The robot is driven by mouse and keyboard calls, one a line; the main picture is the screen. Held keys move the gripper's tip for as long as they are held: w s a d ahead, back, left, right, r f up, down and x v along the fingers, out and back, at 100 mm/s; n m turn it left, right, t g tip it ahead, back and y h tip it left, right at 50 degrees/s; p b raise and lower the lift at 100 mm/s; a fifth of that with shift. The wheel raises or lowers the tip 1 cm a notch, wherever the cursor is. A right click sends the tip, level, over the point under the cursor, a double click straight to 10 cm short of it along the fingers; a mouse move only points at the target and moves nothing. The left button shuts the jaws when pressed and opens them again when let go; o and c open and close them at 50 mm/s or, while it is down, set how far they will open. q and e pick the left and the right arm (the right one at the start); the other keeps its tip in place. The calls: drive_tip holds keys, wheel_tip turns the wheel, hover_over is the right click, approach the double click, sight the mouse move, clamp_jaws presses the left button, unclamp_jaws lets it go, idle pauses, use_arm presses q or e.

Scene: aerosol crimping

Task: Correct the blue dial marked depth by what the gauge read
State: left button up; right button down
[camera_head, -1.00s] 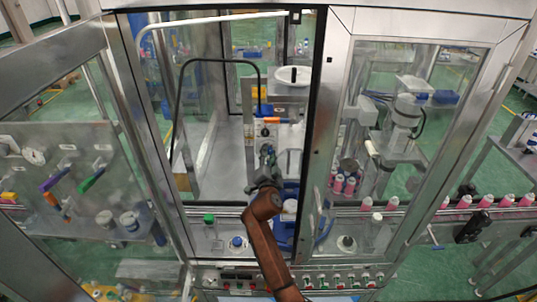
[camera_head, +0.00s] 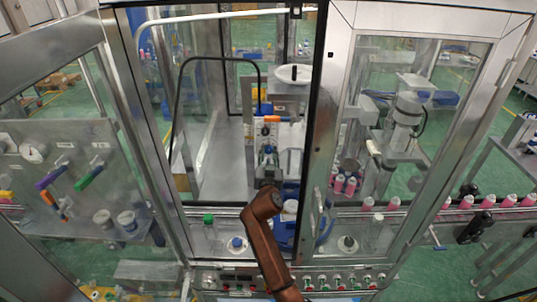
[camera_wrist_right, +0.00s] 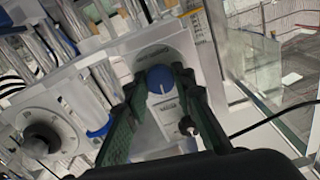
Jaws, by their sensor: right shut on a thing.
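The blue dial (camera_wrist_right: 160,79) shows in the right wrist view as a round blue knob with a pale pointer line. The lettering by the dial is too small to read. My left gripper is not in view.
The machine's front opening is framed by metal posts, with a glazed door (camera_head: 410,130) on the right. A white round plate (camera_head: 290,75) stands above the gripper. Pink cans (camera_head: 467,202) line the conveyor at right.

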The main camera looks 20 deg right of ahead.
drive_tip(key=n, duration=0.4)
drive_tip(key=shift+r+n+p, duration=0.2)
drive_tip(key=shift+n+p, duration=0.1)
drive_tip(key=shift+p, duration=0.05)
drive_tip(key=n+p, duration=0.1)
drive_tip(key=n, duration=0.4)
drive_tip(key=shift+n, duration=0.3)
drive_tip(key=shift+p, duration=0.3)
drive_tip(key=c, duration=1.6)
unclamp_jaws()
drive_tip(key=shift+f, duration=0.15)
drive_tip(key=shift+s+a, duration=0.1)
drive_tip(key=shift+s, duration=0.1)
drive_tip(key=v, duration=1.1)
drive_tip(key=shift+s+a, duration=0.1)
drive_tip(key=shift+s, duration=0.2)
